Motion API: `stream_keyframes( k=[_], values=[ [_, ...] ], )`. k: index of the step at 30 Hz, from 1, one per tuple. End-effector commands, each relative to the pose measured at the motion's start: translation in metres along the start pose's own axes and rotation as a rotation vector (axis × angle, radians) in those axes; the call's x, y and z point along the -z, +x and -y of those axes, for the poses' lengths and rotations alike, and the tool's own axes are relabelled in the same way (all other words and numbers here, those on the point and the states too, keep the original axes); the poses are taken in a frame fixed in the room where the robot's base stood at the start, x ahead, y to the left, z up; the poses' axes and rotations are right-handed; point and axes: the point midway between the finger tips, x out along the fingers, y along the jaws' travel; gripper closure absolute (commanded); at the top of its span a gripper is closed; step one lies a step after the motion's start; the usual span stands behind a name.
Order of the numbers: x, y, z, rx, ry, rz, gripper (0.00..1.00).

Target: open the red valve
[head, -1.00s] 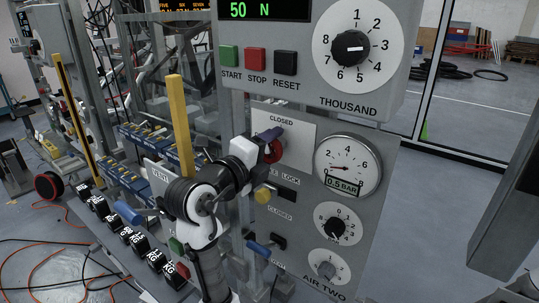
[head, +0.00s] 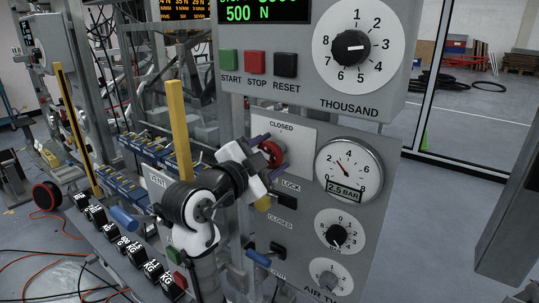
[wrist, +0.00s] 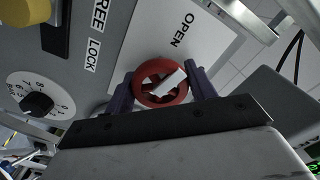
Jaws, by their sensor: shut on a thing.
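The red valve (wrist: 146,79) is a round red handwheel with a pale bar across its middle, on a white plate. The plate reads OPEN beside the wheel in the wrist view and CLOSED above it in the head view. The red valve also shows in the head view (head: 273,152), partly hidden by my wrist. My gripper (wrist: 160,88) has one dark finger on each side of the wheel and is shut on its rim. In the head view my gripper (head: 262,158) reaches the panel from the left.
A pressure gauge (head: 348,170) reads 2.5 BAR to the right of the valve. A control box (head: 310,50) juts out above. A yellow post (head: 179,130) and blue levers (head: 258,257) stand near my arm.

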Motion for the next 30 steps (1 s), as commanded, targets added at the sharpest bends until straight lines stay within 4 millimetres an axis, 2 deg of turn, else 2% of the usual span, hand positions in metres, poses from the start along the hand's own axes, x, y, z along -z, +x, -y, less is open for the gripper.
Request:
stream_keyframes(
  k=[12, 30],
  values=[
    [-0.0006, -0.0003, -0.0008, -0.002, -0.236, 0.001, 0.68],
    [-0.0009, -0.0003, -0.0013, -0.002, -0.288, 0.002, 0.67]
  ],
)
